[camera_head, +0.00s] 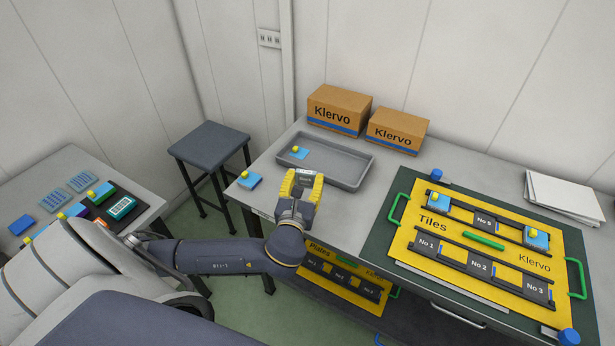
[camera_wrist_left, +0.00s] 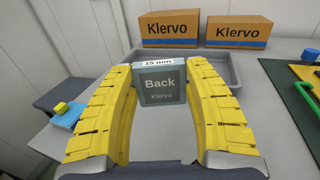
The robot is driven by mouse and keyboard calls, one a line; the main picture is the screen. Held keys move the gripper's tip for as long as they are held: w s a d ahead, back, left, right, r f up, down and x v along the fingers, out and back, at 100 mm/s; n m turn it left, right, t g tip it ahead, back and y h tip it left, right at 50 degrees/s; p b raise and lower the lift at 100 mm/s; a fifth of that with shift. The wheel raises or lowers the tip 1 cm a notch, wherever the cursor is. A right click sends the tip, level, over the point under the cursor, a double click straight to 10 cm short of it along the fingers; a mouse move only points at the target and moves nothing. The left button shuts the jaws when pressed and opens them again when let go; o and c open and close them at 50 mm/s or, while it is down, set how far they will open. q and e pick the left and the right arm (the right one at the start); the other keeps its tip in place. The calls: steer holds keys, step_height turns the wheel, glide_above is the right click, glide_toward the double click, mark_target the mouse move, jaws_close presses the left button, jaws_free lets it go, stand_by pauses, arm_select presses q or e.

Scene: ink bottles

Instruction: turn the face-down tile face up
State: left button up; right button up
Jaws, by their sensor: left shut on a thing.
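My left gripper (camera_head: 304,181) is shut on a grey tile, which also shows between the yellow fingers in the left wrist view. The tile (camera_wrist_left: 162,86) stands roughly upright there, with its face reading "Back" and "Klervo" turned to the wrist camera. A white label lies along its top edge. In the head view only a small part of the tile (camera_head: 306,173) shows. The gripper is above the table, in front of the grey tray (camera_head: 361,174). My right gripper is not in view.
A blue block with a yellow knob (camera_head: 250,180) sits at the table's left edge; another (camera_head: 299,153) is in the tray. Two Klervo boxes (camera_head: 338,108) stand behind. Green handles (camera_head: 397,207) rise beside the board. Bare table lies between tray and board.

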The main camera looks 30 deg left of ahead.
arm_select(q)
steer(key=shift+f, duration=3.1)
steer(key=shift+f, duration=0.1)
steer(key=o, duration=1.4)
steer(key=shift+s, duration=0.1)
steer(key=v, duration=1.1)
steer(key=shift+s+d, duration=0.2)
steer(key=shift+s, duration=0.15)
